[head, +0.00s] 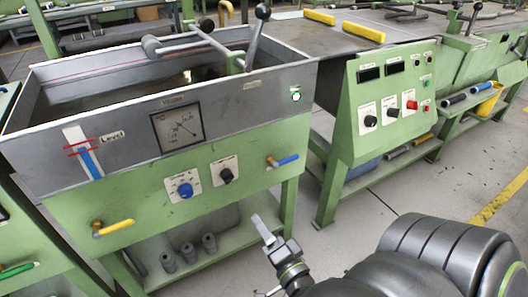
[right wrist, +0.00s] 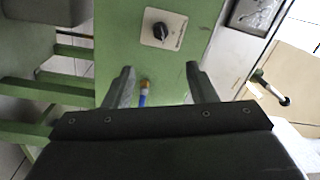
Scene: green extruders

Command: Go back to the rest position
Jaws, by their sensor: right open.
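My right gripper (head: 262,257) is at the bottom centre of the head view, in front of the green machine (head: 150,215) and apart from it. In the right wrist view, its two fingers (right wrist: 158,76) are spread wide with nothing held. A blue-handled valve (right wrist: 144,97) shows between the fingers in that view, beyond them, and no contact is visible. The same blue handle (head: 285,160) is on the machine front in the head view. My left gripper is not in view.
The machine front carries a yellow handle (head: 113,228), a blue knob (head: 185,190), a black knob (head: 227,175) and a dial gauge (head: 178,128). A green control box (head: 385,95) stands to the right. Grey floor (head: 345,235) is open between the machine and my right arm.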

